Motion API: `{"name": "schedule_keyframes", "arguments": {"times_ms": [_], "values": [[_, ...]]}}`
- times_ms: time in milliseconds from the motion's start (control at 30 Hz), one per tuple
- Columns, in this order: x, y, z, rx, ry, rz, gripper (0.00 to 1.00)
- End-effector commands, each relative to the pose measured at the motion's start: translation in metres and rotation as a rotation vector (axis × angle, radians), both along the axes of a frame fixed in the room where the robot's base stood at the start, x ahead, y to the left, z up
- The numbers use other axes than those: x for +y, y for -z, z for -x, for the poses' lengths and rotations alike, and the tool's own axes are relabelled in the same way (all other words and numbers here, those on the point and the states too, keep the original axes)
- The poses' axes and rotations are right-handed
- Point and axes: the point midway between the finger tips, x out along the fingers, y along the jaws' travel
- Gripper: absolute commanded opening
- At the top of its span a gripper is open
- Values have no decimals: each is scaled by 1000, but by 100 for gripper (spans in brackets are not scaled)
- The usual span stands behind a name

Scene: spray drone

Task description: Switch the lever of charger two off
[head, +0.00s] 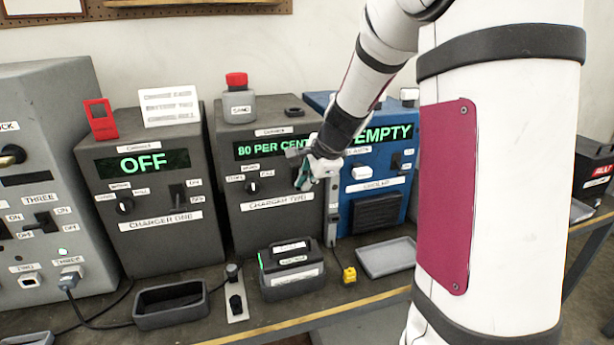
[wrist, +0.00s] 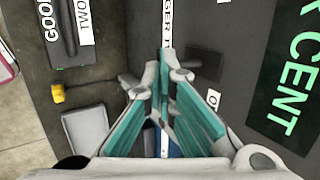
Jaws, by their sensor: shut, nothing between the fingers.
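Charger two (head: 262,219) is the dark grey box in the middle of the bench, with a green display (head: 272,147) reading "80 PER CENT". My gripper (head: 302,183) is at the right part of its front, above the name label. In the head view it covers the place where the lever sits, so the lever's position cannot be read. In the wrist view my gripper (wrist: 166,62) is shut and empty, its fingertips together near the panel. A dark raised part (wrist: 205,65) beside the tips may be the lever; its setting is unclear.
Charger one (head: 155,241), reading "OFF", stands to the left, and a blue unit (head: 372,212) reading "EMPTY" to the right. A battery pack (head: 292,285), a black tray (head: 170,318), a grey tray (head: 388,258) and a yellow plug (head: 349,275) lie in front.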

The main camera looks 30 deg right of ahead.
Motion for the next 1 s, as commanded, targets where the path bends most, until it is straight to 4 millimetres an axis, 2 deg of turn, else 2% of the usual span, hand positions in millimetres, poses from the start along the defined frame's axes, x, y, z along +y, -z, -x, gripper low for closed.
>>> {"name": "schedule_keyframes", "arguments": {"times_ms": [100,1000], "values": [[0,7,-4,0,0,0,0],[0,-12,-2,2,0,0,0]]}}
